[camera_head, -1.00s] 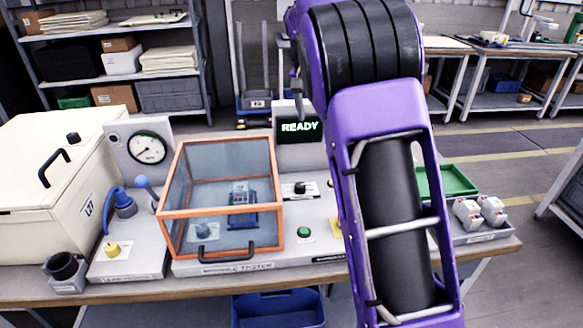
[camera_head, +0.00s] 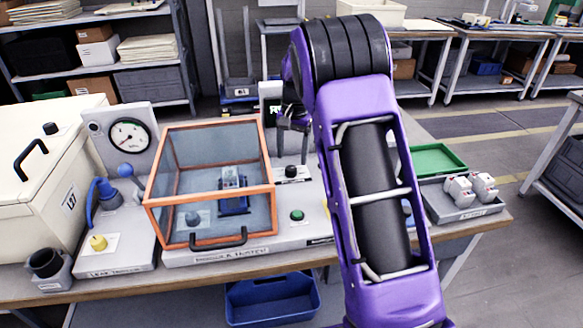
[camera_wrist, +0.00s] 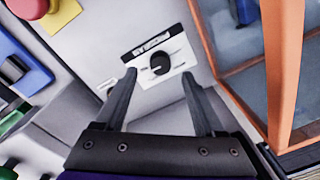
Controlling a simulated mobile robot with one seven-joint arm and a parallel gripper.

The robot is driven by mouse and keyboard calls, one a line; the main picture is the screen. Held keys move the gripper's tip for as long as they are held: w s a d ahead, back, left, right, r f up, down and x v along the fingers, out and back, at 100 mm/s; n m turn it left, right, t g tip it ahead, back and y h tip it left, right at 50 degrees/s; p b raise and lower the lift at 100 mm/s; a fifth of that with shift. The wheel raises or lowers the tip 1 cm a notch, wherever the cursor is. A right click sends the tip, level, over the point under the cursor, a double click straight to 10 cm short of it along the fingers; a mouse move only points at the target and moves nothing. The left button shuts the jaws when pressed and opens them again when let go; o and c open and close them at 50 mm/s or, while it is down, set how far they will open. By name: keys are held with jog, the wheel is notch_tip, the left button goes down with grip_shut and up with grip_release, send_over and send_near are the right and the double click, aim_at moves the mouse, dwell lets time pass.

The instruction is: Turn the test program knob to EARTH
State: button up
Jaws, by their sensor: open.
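The test program knob (camera_head: 291,171) is a small black knob on a white label on the grey tester panel, right of the orange-framed clear box. In the wrist view the black knob (camera_wrist: 160,64) shows between and beyond my fingertips; the label's printing is too small to read, and I cannot tell the pointer's setting. My gripper (camera_head: 292,140) is above and behind the knob in the head view. In the wrist view my gripper (camera_wrist: 158,80) has its two fingers spread, empty, apart from the knob.
The orange-framed box (camera_head: 212,190) stands close beside the knob. A green button (camera_head: 297,215) is in front of the knob. In the wrist view a red button (camera_wrist: 15,10) on yellow sits at the upper left. A green tray (camera_head: 436,160) lies at the right.

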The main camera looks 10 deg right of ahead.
aim_at(291, 168)
jog(key=shift+a+f, duration=0.1)
jog(key=shift+f, duration=2.05)
jog(key=shift+c, duration=0.3)
grip_shut()
